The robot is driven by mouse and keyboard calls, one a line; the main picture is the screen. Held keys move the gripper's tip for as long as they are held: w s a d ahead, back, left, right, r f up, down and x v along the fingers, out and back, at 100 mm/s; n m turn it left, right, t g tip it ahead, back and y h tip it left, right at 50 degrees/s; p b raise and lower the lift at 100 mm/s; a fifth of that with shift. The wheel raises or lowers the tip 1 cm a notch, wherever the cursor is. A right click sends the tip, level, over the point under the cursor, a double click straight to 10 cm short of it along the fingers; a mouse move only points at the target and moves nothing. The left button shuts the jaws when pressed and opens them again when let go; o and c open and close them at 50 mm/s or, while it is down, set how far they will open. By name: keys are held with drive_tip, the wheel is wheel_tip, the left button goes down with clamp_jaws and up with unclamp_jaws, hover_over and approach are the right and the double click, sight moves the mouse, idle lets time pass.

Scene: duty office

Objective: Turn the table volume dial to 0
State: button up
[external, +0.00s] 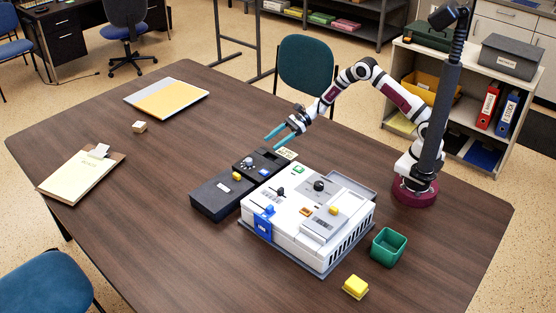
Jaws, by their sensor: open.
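The volume dial (248,161) is a small round knob with a pale top on a dark box (261,167) at the left of the white control panel. Pale marks surround it, but they are too small to read, so I cannot tell its setting. My gripper (274,138) has two teal fingers, spread apart and empty. It hangs in the air above and behind the dark box, a little to the right of the dial in the picture. It appears clear of the dial.
A white panel unit (285,224) with knobs, sliders and a blue tag (262,228) stands beside the box. A green bin (388,246) and a yellow block (355,286) are at the front right. A clipboard (75,183) lies left. The table's left middle is mostly clear.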

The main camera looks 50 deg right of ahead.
drive_tip(key=v, duration=0.4)
drive_tip(key=shift+s+d+r, duration=0.1)
drive_tip(key=shift+d+r, duration=0.05)
drive_tip(key=shift+d, duration=0.25)
drive_tip(key=s+d+r+n+g+h, duration=0.1)
drive_tip(key=s+r+n+g+h, duration=0.25)
drive_tip(key=s+r+n, duration=0.75)
drive_tip(key=s+d+n+h, duration=0.2)
drive_tip(key=s+d+h, duration=0.2)
drive_tip(key=s, duration=0.9)
drive_tip(key=s+d+n+h, duration=0.2)
drive_tip(key=s+d, duration=0.6)
drive_tip(key=s, duration=0.5)
drive_tip(key=shift+d+r+g+h, duration=0.35)
drive_tip(key=shift+r+h, duration=0.1)
drive_tip(key=shift+h, duration=0.4)
drive_tip(key=shift+w, duration=0.1)
